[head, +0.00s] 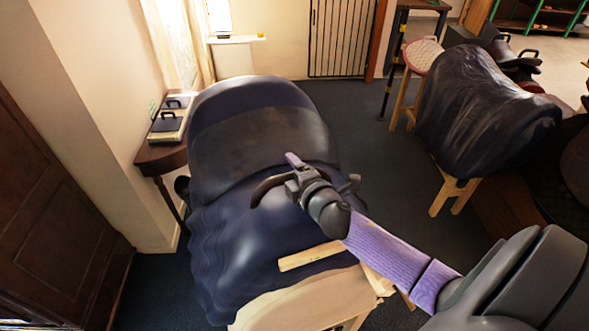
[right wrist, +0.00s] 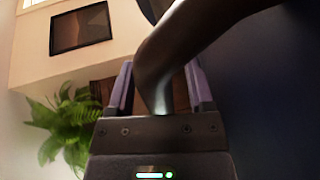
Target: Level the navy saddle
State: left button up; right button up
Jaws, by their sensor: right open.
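The navy saddle (head: 250,120) sits over a pale wooden stand (head: 300,305) in the middle of the head view. Its navy skirt hangs in folds down the left side. A dark curved handle (head: 266,187) sticks out from the near part. My right gripper (head: 298,178) is at this handle, its jaws open. In the right wrist view the dark handle (right wrist: 165,65) passes between the two purple fingers (right wrist: 160,92), with a visible gap to the left finger. Whether it touches the right finger I cannot tell. My left gripper is out of view. The saddle's tilt is hard to judge.
A small dark table (head: 160,155) with a box stands left, by the wall. A second stand under a dark cover (head: 480,115) is at right, beside a round-topped stool (head: 422,55). A dark wooden cabinet (head: 45,200) is at far left. Carpet (head: 355,115) is clear between the stands.

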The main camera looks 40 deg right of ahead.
jog(key=v, duration=1)
jog(key=shift+b, duration=0.3)
